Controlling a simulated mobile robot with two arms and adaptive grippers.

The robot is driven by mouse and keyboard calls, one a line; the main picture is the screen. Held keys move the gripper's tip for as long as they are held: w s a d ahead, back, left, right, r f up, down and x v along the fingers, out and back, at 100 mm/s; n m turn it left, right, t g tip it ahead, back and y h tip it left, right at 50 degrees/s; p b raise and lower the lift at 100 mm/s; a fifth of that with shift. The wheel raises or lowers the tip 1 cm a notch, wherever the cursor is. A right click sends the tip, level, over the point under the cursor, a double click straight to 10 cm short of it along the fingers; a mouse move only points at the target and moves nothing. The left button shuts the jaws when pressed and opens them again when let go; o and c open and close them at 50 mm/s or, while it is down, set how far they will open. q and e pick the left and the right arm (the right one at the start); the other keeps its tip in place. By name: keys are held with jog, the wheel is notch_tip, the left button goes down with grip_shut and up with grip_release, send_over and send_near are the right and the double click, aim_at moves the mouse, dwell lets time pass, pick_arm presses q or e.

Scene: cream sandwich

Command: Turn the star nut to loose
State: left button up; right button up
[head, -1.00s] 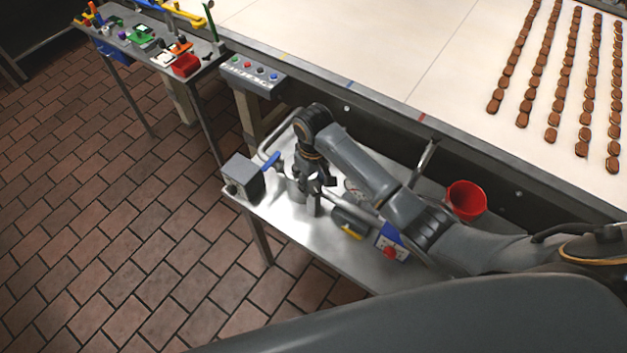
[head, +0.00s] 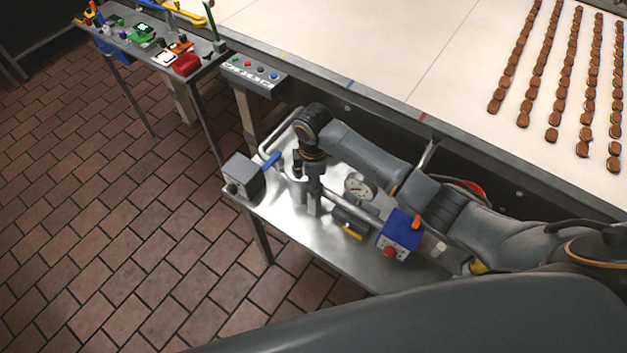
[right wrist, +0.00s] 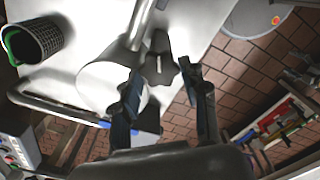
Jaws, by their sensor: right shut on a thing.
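The star nut (right wrist: 161,60) is a dark lobed knob in the right wrist view, beside a pale metal cylinder (right wrist: 104,85). My right gripper (right wrist: 163,76) has one finger on each side of it and is shut on it. In the head view my right gripper (head: 308,186) points down over the metal bench beside the cylinder; the nut is hard to make out there. The nut's turn position cannot be read. My left gripper is not in view.
A pressure gauge (head: 359,189), a blue box with a red knob (head: 402,232) and a grey box with a blue lever (head: 243,178) stand on the bench (head: 285,237). A conveyor (head: 400,45) with biscuits lies behind. A tool table (head: 205,60) is at the upper left.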

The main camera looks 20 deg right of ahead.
jog(key=n, duration=0.5)
jog(key=shift+n, duration=0.3)
jog(key=shift+s+n, duration=0.1)
jog(key=shift+n, duration=2.2)
jog(key=o, duration=1.2)
jog(key=shift+c, duration=0.2)
notch_tip(320, 180, up, 12)
